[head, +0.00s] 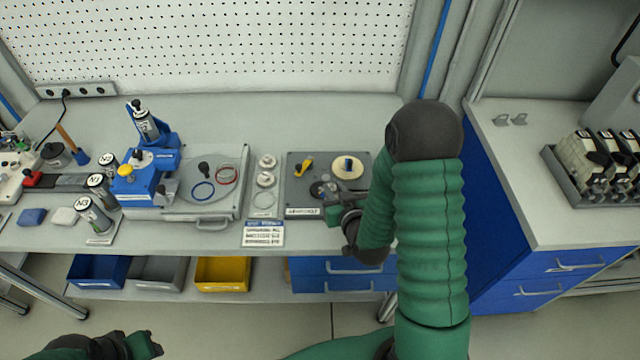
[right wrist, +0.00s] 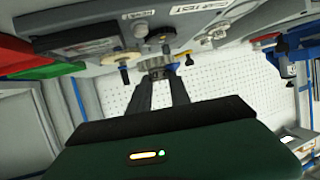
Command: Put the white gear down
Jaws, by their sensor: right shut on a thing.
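My right gripper (head: 333,192) is over the front of the dark board (head: 299,182) on the bench. In the right wrist view, its two fingers (right wrist: 160,75) are shut on a toothed gear (right wrist: 156,62), which looks grey in the shade. I cannot tell whether the gear touches the board. A cream round gear (head: 341,172) with a blue peg (head: 348,163) is at the board's back right; it also shows in the right wrist view (right wrist: 124,56). My left gripper (head: 143,345) is low at the bottom left, away from the bench; its jaws are unclear.
A yellow-handled tool (head: 303,167) lies on the board. Left of it are small white round parts (head: 265,180), a grey plate with rings (head: 240,195) and a blue fixture (head: 150,165). Bins (head: 222,273) sit below. A side cabinet (head: 560,210) stands on the right.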

